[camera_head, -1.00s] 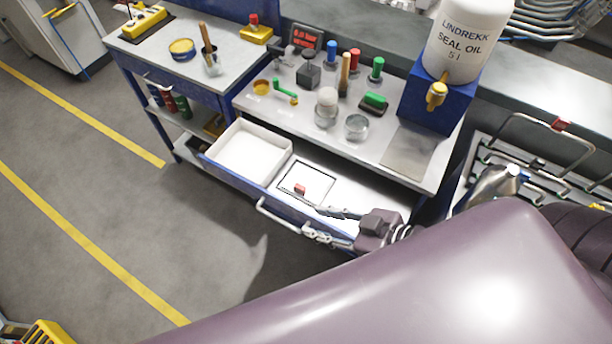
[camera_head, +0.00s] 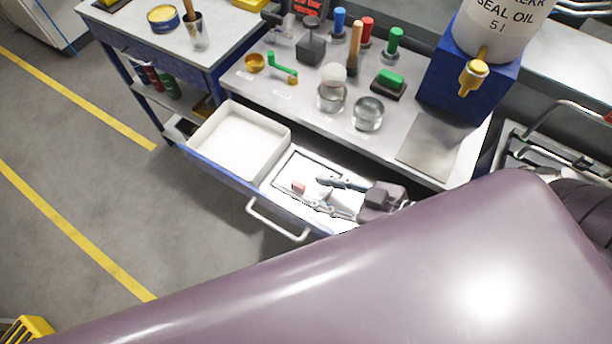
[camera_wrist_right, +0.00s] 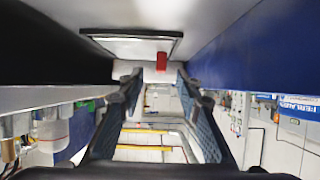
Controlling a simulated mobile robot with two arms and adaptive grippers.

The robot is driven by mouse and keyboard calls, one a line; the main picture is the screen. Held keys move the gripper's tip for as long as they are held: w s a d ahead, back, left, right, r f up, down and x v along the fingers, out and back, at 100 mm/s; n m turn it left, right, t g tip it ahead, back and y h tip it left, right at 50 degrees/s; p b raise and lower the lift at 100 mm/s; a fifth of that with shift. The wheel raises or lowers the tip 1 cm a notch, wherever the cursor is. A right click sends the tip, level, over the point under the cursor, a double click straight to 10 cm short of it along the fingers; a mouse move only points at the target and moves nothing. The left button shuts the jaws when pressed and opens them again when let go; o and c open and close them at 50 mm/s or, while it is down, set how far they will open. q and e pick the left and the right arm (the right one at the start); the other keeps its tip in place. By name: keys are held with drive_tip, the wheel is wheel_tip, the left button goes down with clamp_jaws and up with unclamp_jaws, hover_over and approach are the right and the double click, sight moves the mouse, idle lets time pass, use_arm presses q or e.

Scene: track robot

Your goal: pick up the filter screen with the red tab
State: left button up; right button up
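The filter screen (camera_head: 309,162) is a pale square with a dark frame, lying in the open drawer beside a white bin. Its red tab (camera_head: 298,187) is on the edge nearer the drawer front. In the right wrist view the screen (camera_wrist_right: 135,47) is at the top, with the red tab (camera_wrist_right: 162,61) hanging at its edge. My right gripper (camera_head: 313,191) is over the drawer with its fingers apart and the tab just beyond the fingertips. The wrist view shows the tab in line with the gap between the open fingers (camera_wrist_right: 160,79). My left gripper is not visible.
The drawer front with its handle (camera_head: 276,222) lies close to my right gripper. The white bin (camera_head: 277,146) fills the drawer's left part. The bench top (camera_head: 432,146) above the drawer holds jars, a green-handled crank (camera_head: 284,68) and an oil drum (camera_head: 497,30) on a blue stand.

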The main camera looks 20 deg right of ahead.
sight(301, 186)
drive_tip(key=shift+w+a+f, duration=0.15)
drive_tip(key=shift+w+a, duration=0.3)
drive_tip(key=shift+a, duration=0.15)
drive_tip(key=p+x, duration=0.1)
drive_tip(key=x, duration=0.3)
drive_tip(key=shift+w+d, duration=0.15)
drive_tip(key=shift+w+a+f, duration=0.25)
drive_tip(key=shift+w+a, duration=0.05)
drive_tip(key=shift+a, duration=0.05)
drive_tip(key=shift+c, duration=0.7)
clamp_jaws()
